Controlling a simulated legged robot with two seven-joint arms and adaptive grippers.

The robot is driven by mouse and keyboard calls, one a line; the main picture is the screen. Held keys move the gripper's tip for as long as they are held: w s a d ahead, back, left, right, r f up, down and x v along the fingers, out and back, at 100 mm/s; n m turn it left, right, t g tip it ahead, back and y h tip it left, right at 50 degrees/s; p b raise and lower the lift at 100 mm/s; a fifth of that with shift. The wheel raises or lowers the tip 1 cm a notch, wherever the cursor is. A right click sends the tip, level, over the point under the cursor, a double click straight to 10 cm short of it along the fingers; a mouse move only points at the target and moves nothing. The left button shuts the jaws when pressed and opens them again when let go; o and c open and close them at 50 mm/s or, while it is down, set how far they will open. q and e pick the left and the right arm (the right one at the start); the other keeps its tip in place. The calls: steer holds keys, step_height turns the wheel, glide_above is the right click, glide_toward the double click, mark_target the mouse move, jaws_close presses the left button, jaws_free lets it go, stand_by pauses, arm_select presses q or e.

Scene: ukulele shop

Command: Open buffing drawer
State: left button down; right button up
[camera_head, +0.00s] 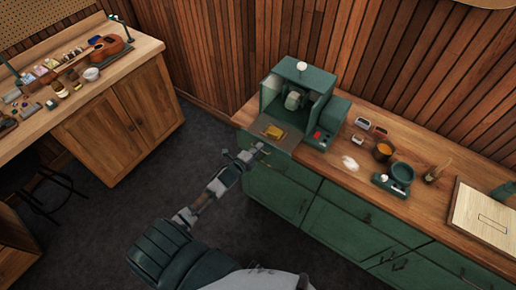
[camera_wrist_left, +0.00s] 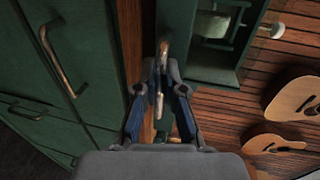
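The green cabinet (camera_head: 328,214) stands under the wooden counter, with drawers and doors on its front. Its upper left drawer front (camera_head: 275,190) lies below the green buffing machine (camera_head: 308,75) and looks closed. My left gripper (camera_head: 250,156) is at the drawer's handle (camera_head: 263,149). In the left wrist view the fingers of my left gripper (camera_wrist_left: 161,68) lean in close on both sides of a brass handle (camera_wrist_left: 163,50), seemingly shut on it. Any narrow gap is hard to judge. My right gripper is in neither view.
On the counter stand a green bowl scale (camera_head: 401,174), an orange-filled cup (camera_head: 383,151) and a pale board (camera_head: 484,213). Another wooden workbench (camera_head: 120,110) with a ukulele (camera_head: 108,46) is at the left. Dark floor (camera_head: 110,215) lies open between them.

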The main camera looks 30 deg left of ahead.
arm_select(q)
steer(key=c, duration=1.4)
jaws_free()
steer(key=shift+s+f, duration=0.1)
steer(key=shift+f, duration=0.15)
steer(key=shift+o, duration=0.7)
steer(key=shift+r, duration=0.1)
steer(key=v, duration=1.1)
steer(key=shift+s, duration=0.4)
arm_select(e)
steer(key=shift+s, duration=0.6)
arm_select(q)
steer(key=shift+a, duration=0.15)
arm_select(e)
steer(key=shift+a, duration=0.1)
